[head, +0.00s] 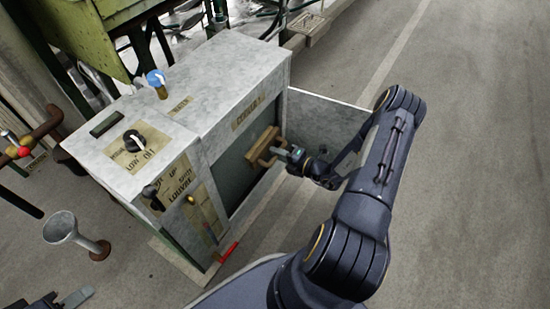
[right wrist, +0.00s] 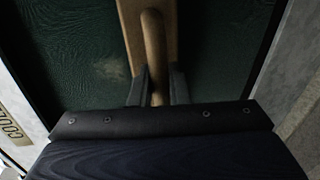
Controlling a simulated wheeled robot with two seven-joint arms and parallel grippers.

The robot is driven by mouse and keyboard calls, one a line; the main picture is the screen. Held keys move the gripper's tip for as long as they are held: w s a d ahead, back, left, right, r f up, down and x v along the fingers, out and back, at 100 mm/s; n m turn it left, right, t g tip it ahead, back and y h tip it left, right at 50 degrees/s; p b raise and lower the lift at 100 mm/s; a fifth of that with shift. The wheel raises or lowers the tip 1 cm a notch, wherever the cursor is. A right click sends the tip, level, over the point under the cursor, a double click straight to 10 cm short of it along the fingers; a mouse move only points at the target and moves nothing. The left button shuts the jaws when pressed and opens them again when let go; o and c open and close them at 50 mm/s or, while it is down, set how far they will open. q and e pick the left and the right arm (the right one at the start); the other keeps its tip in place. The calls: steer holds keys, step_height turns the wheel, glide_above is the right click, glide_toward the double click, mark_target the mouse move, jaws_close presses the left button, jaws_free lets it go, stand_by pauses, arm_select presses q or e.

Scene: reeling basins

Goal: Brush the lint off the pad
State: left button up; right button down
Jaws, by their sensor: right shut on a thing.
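A wooden brush (head: 262,146) with a rounded handle is held at the open side of the grey cabinet. My right gripper (head: 284,157) is shut on its handle (right wrist: 153,50). The dark green pad (head: 236,178) fills the cabinet opening behind the brush. In the right wrist view the pad (right wrist: 60,45) shows a pale lint-like patch (right wrist: 110,68) left of the brush. The brush's wooden back (right wrist: 131,22) faces me, and whether its bristles touch the pad is hidden. At the bottom left edge, part of my left gripper (head: 72,299) shows, cut off by the frame.
The cabinet's door panel (head: 326,122) stands open to the right, close to my right arm. The cabinet top (head: 205,80) carries a blue knob (head: 156,78) and a black knob (head: 133,141). A red lever (head: 229,252) sticks out low. A metal funnel-like cup (head: 62,228) stands left. Floor at right is clear.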

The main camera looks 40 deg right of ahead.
steer(key=shift+w+d+r, duration=0.1)
steer(key=shift+w+r, duration=0.1)
step_height(320, 180, up, 2)
steer(key=shift+s+r+p, duration=0.1)
steer(key=shift+r+p, duration=0.1)
steer(key=shift+p, duration=0.9)
steer(key=shift+s+a+f+p, duration=0.1)
steer(key=shift+s+a+p, duration=0.25)
steer(key=shift+a, duration=0.4)
steer(key=shift+s+a+p, duration=0.15)
steer(key=shift+s+a, duration=0.25)
steer(key=shift+a, duration=0.3)
steer(key=shift+s+a+r+p, duration=1.5)
steer(key=shift+a+p, duration=1.15)
steer(key=shift+a, duration=1.75)
steer(key=shift+w+d+f+b, duration=0.1)
steer(key=shift+w+d+b, duration=0.5)
steer(key=shift+d, duration=1.35)
steer(key=shift+w+d+f+b, duration=0.2)
steer(key=shift+w+d, duration=0.7)
steer(key=shift+d, duration=1.1)
steer(key=shift+w+d+f+b, duration=0.1)
steer(key=shift+w+d+b, duration=0.55)
steer(key=shift+d, duration=1.3)
steer(key=shift+f+p+v, duration=0.15)
steer(key=shift+v, duration=0.85)
steer(key=shift+f+p+v, duration=0.2)
steer(key=shift+v, duration=0.75)
steer(key=shift+f+p+v, duration=0.15)
steer(key=shift+v, duration=0.85)
